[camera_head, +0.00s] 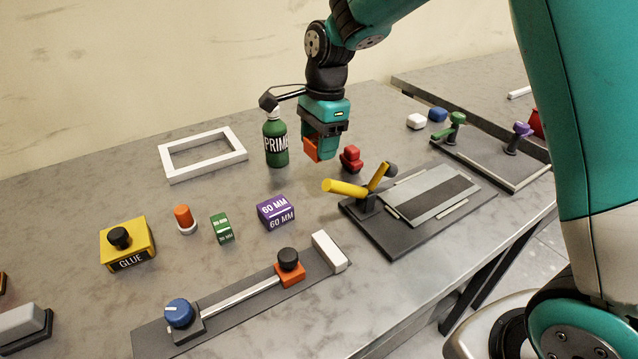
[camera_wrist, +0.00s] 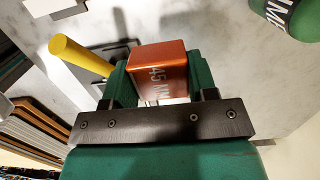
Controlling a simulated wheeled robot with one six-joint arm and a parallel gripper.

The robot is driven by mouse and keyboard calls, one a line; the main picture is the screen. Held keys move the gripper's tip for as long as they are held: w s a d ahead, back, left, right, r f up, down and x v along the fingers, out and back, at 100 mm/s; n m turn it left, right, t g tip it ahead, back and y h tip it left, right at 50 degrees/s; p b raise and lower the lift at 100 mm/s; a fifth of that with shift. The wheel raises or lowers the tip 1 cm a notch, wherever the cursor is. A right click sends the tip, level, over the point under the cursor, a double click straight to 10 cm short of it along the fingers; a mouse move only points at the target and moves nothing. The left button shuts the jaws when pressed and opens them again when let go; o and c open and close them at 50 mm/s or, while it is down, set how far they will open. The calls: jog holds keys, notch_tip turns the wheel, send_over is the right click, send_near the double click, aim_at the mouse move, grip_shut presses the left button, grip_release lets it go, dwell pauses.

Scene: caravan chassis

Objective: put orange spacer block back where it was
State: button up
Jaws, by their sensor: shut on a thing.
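My gripper (camera_head: 322,152) is shut on the orange spacer block (camera_head: 311,149) and holds it above the table. In the wrist view the block (camera_wrist: 158,70) sits between the green fingers, with "45 MM" printed on its side. The purple 60 MM block (camera_head: 276,212) and a smaller green block (camera_head: 222,228) stand on the table, below and left of my gripper. The table just below the held block is partly hidden by my gripper.
The green primer bottle (camera_head: 276,143) stands close left of my gripper. A red object (camera_head: 351,159) is close right. A clamp with yellow handles (camera_head: 345,188), a slide rail (camera_head: 240,293), a glue box (camera_head: 127,244) and a white frame (camera_head: 202,155) surround some bare table.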

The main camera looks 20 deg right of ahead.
aim_at(318, 196)
notch_tip(318, 196, down, 11)
jog(key=shift+r, duration=0.1)
dwell(0.3)
jog(key=o, duration=1)
jog(key=r, duration=0.3)
jog(key=d+r, duration=0.1)
jog(key=r, duration=0.7)
jog(key=shift+w+d+r, duration=0.1)
jog(key=shift+d+r, duration=0.05)
jog(key=shift+d, duration=0.05)
jog(key=s+a+r+n+y, duration=0.1)
jog(key=s+a+r+n, duration=0.1)
jog(key=s+n, duration=0.5)
jog(key=s+a+r+n+y, duration=0.1)
jog(key=s+a+r+n, duration=0.1)
jog(key=s+n, duration=0.6)
jog(key=s+a+r+n, duration=0.2)
jog(key=s+n, duration=0.5)
jog(key=s, duration=0.6)
jog(key=shift+s+r+n+y, duration=0.2)
jog(key=shift+r+n+y, duration=0.2)
jog(key=shift+r, duration=0.25)
